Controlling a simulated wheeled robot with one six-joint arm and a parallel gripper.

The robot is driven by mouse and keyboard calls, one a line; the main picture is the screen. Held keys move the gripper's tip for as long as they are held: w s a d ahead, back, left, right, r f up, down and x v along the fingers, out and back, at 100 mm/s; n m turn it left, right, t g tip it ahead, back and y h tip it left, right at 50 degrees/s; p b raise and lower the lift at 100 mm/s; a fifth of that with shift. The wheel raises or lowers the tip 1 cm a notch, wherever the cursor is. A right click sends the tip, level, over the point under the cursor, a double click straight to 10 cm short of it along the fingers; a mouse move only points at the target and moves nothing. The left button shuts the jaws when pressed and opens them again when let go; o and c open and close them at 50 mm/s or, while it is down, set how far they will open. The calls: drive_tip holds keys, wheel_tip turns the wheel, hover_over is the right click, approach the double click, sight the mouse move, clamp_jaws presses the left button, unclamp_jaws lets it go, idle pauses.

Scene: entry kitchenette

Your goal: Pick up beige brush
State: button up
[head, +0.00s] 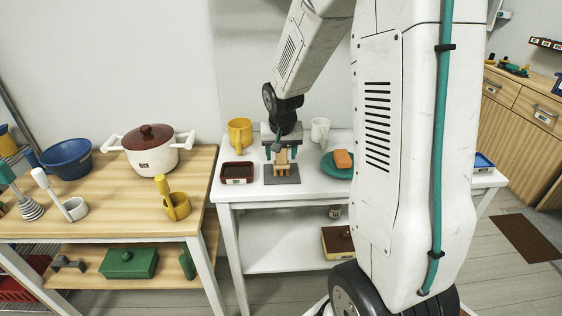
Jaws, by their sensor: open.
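My gripper (281,158) points down over the white table (245,196), with its jaws open. A small beige object (282,158), which looks like the beige brush, stands on a grey mat (293,180) between or just behind the fingers. The fingers and gripper body hide part of it. I cannot tell whether either finger touches it.
A dark red tray (237,180) lies left of the mat. A yellow mug (240,134) and white mug (320,130) stand behind. A teal plate (330,169) with an orange block (343,158) is to the right. A wooden table (120,208) holds cookware.

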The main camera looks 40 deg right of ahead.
drive_tip(key=c, duration=1.1)
drive_tip(key=shift+o, duration=0.2)
drive_tip(key=shift+r, duration=0.15)
drive_tip(key=shift+r, duration=0.25)
drive_tip(key=v, duration=0.3)
drive_tip(key=shift+w+d, duration=0.1)
drive_tip(key=shift+d, duration=0.2)
drive_tip(key=s+d+r, duration=0.1)
drive_tip(key=s+d, duration=0.2)
drive_tip(key=s, duration=1.2)
drive_tip(key=shift+d, duration=0.15)
